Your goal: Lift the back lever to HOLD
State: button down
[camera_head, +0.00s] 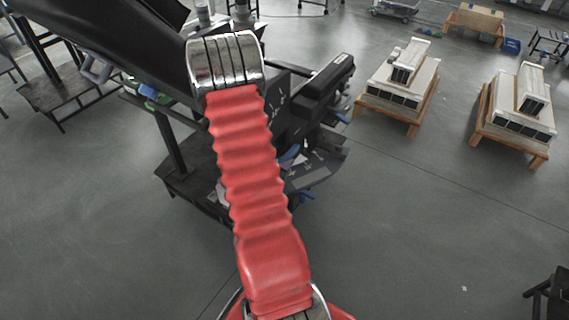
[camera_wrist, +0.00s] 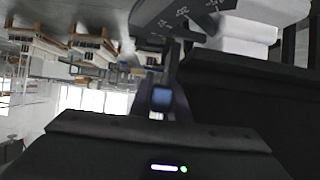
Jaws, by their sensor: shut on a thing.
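In the wrist view my gripper (camera_wrist: 164,98) is shut on a lever, of which a small blue part (camera_wrist: 162,97) shows between the dark fingers. The rest of the lever is mostly hidden. Just beyond the fingers is a dark, curved marker plate (camera_wrist: 180,12) with pale marks, too blurred to read. My arm covers much of that column, and I cannot make out the fingertips there.
The column's black base (camera_head: 190,185) stands on the grey floor, left of my arm. Wooden pallets with pale stacked units (camera_head: 400,80) (camera_head: 515,105) stand to the right. The floor at the lower right is mostly clear.

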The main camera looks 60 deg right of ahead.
jog(key=shift+w+d+r, duration=0.1)
jog(key=shift+d, duration=0.05)
jog(key=c, duration=1.7)
grip_release()
jog(key=shift+a, duration=0.2)
jog(key=shift+a, duration=0.2)
jog(key=shift+w+a+r, duration=0.2)
jog(key=shift+a, duration=2.15)
jog(key=shift+w+a+r, duration=0.15)
jog(key=shift+a, duration=2.15)
jog(key=shift+w+a+r, duration=0.2)
jog(key=shift+a, duration=2.15)
